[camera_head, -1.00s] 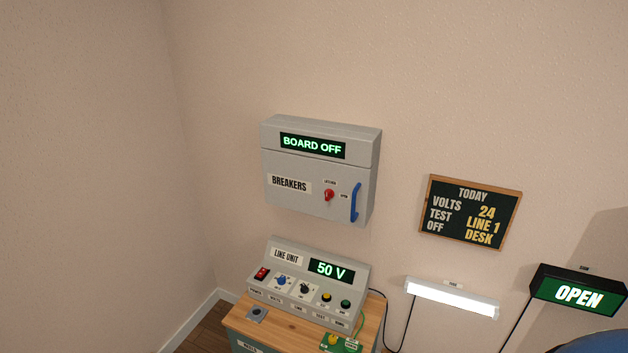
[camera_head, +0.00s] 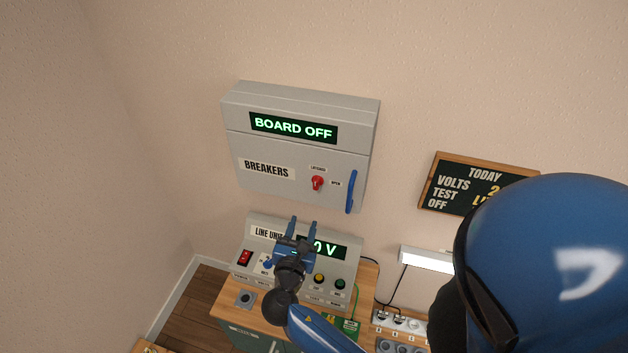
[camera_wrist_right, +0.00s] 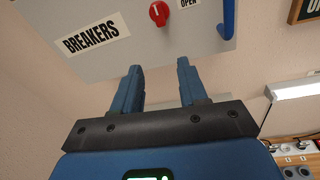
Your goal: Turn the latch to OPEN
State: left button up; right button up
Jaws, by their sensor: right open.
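The grey breaker box (camera_head: 235,150) is on the wall, its display reading BOARD OFF. Its red latch (camera_head: 317,183) sits on the front between a small label above it and the OPEN label to its right. The latch also shows at the top of the right wrist view (camera_wrist_right: 159,13), its white mark pointing roughly up, away from OPEN. My right gripper (camera_head: 302,222) is open and empty, below the latch and in front of the line unit. Its fingers (camera_wrist_right: 160,85) point up toward the box, apart from the latch. My left gripper is not in view.
A blue handle (camera_head: 351,191) stands right of the latch on the box. The line unit (camera_head: 262,218) with its knobs and buttons is on a wooden desk (camera_head: 225,312) below. A chalkboard (camera_head: 450,180) and a lit lamp (camera_head: 425,259) are at right.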

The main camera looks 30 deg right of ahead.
aim_at(315, 186)
jog(key=w+d+r, duration=0.1)
jog(key=w+d, duration=0.1)
jog(key=w+d+r+h+p, duration=0.1)
jog(key=w+d, duration=0.2)
jog(key=w+d+r+h+p, duration=0.1)
jog(key=w+d, duration=0.1)
jog(key=d, duration=0.1)
jog(key=shift+w+d+r+g, duration=0.1)
jog(key=shift+w+d+g, duration=0.1)
jog(key=shift+g, duration=0.1)
jog(key=shift+a, duration=0.1)
jog(key=c, duration=0.7)
